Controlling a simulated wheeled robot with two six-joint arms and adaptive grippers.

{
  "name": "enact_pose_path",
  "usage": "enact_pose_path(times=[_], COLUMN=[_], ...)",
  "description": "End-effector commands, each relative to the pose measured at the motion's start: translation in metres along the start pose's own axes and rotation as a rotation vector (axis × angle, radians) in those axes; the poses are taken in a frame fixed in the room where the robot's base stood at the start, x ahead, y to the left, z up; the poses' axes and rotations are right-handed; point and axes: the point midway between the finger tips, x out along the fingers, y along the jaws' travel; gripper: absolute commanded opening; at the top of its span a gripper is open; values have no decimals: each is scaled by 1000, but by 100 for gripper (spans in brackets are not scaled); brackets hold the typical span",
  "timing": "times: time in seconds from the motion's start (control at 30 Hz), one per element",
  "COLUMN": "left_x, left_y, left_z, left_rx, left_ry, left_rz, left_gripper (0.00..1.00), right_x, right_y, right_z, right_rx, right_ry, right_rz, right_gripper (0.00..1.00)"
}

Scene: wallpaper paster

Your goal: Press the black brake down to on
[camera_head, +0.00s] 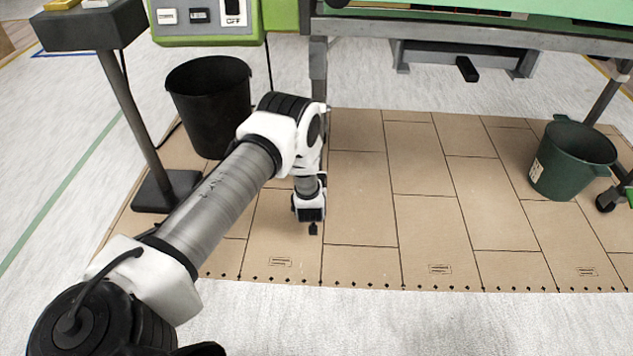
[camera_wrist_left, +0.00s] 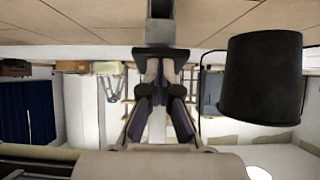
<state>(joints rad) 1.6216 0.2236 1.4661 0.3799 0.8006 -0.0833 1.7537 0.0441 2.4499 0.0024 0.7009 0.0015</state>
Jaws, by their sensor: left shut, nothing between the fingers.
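My left gripper (camera_head: 313,228) is low over the tan floor sheet in the head view, pointing down, its jaws shut and empty. In the left wrist view its fingers (camera_wrist_left: 165,85) lie close to a flat black part (camera_wrist_left: 160,54) below a grey post (camera_wrist_left: 160,10). I cannot tell whether this part is the black brake or whether the fingers touch it. In the head view my arm hides the foot of the machine's left leg (camera_head: 318,62), so no brake shows there. My right gripper is not in view.
A black bucket (camera_head: 210,105) stands left of my gripper; a bucket also shows in the wrist view (camera_wrist_left: 262,80). A green bucket (camera_head: 572,158) stands at the right near a black caster (camera_head: 607,200). The floor sheet (camera_head: 425,220) is bare between my gripper and the green bucket.

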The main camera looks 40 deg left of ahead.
Motion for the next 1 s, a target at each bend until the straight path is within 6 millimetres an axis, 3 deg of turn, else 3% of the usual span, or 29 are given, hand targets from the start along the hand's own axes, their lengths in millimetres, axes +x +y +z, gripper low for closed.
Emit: enact_pose_path(times=[0.4,1.0], left_x=[13,16], left_y=[0,-1], left_z=[18,24], left_rx=[1,2], left_ry=[-1,-6], left_rz=[0,0], left_gripper=[0,0], right_x=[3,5], right_y=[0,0], right_z=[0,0], right_rx=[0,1], right_ry=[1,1], right_rz=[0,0], right_gripper=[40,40])
